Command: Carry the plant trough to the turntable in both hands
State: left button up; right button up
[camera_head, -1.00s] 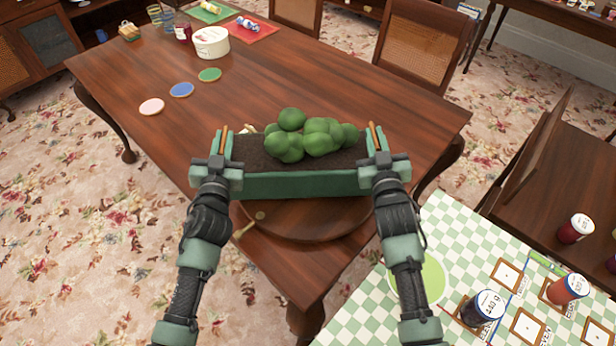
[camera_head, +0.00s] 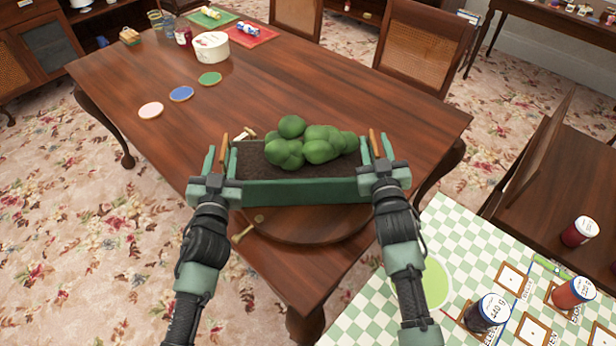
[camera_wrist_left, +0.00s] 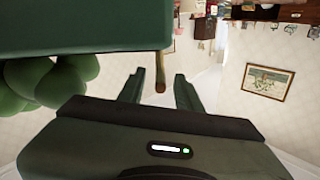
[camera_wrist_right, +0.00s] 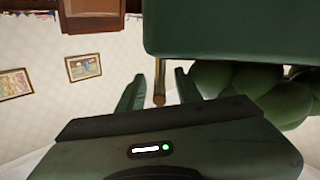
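The plant trough (camera_head: 300,191) is a long green box with dark soil and round green plants (camera_head: 310,146). It is level over the round wooden turntable (camera_head: 310,228) and appears to rest on it. It hides the turntable's far part. My left gripper (camera_head: 221,158) is at the trough's left end, open, with an upright wooden handle (camera_wrist_left: 160,75) between its parted fingers. My right gripper (camera_head: 377,152) is at the right end, also open, with the other handle (camera_wrist_right: 160,85) between its fingers. Gaps show beside both handles in the wrist views.
The turntable is on the near end of the wooden table (camera_head: 310,80). Pink, blue and green coasters (camera_head: 181,94) and a white round box (camera_head: 210,47) lie farther back. A checkered cloth (camera_head: 380,310) with jars is at the lower right. Chairs (camera_head: 425,45) stand behind the table.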

jog(key=shift+s, duration=0.25)
pick_arm(q)
jog(key=s, duration=0.9)
pick_arm(e)
jog(key=s, duration=1.1)
jog(key=shift+s, duration=0.35)
pick_arm(q)
jog(key=shift+s, duration=0.1)
pick_arm(e)
jog(key=shift+d, duration=0.1)
